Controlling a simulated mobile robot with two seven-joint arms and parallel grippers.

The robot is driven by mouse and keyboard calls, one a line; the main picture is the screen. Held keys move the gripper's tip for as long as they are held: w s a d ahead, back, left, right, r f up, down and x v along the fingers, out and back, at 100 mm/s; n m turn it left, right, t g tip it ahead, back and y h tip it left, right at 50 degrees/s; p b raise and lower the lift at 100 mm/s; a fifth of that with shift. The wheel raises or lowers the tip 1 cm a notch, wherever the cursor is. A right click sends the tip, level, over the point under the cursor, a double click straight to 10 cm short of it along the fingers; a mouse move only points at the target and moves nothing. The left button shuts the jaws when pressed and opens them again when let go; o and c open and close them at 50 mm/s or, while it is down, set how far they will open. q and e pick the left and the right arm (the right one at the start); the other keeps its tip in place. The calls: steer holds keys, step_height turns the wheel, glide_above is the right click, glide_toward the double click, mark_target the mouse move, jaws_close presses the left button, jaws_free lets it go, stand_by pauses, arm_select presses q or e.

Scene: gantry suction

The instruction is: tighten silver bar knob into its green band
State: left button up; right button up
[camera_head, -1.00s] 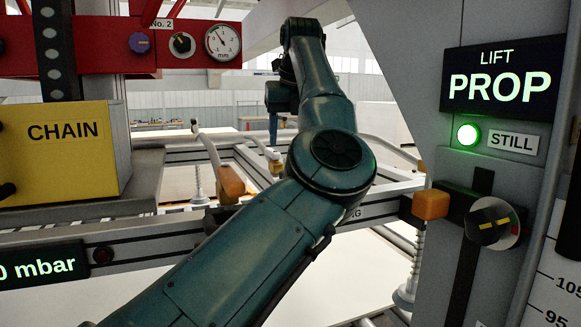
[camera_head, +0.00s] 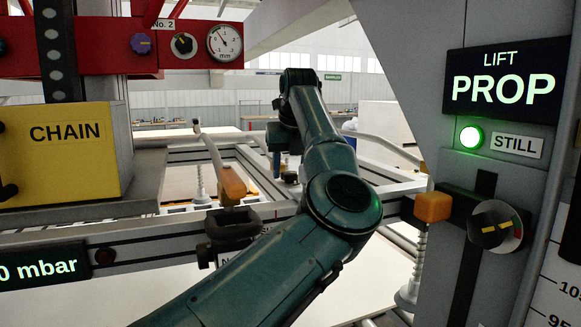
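A smaller bar knob (camera_head: 183,45) with a pale rim sits on the red panel at the upper left. My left arm rises from the bottom and bends down at its far end. My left gripper (camera_head: 284,160) is small and dark there, well away from both knobs; its fingers are unclear. My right gripper is out of view.
A lit sign reading LIFT PROP (camera_head: 503,85) and a green lamp (camera_head: 470,137) marked STILL are above the right knob. An orange block (camera_head: 432,207) juts out left of it. A yellow CHAIN box (camera_head: 60,150), a dark clamp (camera_head: 232,226) and frame rails crowd the left and middle.

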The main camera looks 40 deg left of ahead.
arm_select(q)
steer(key=c, duration=0.7)
steer(key=shift+m+t+h+b, duration=0.3)
steer(key=shift+m+t+b, duration=0.15)
steer(key=shift+m, duration=0.65)
steer(key=o, duration=1)
steer(key=shift+r, duration=0.1)
steer(key=v, duration=1.3)
steer(key=shift+a, duration=0.1)
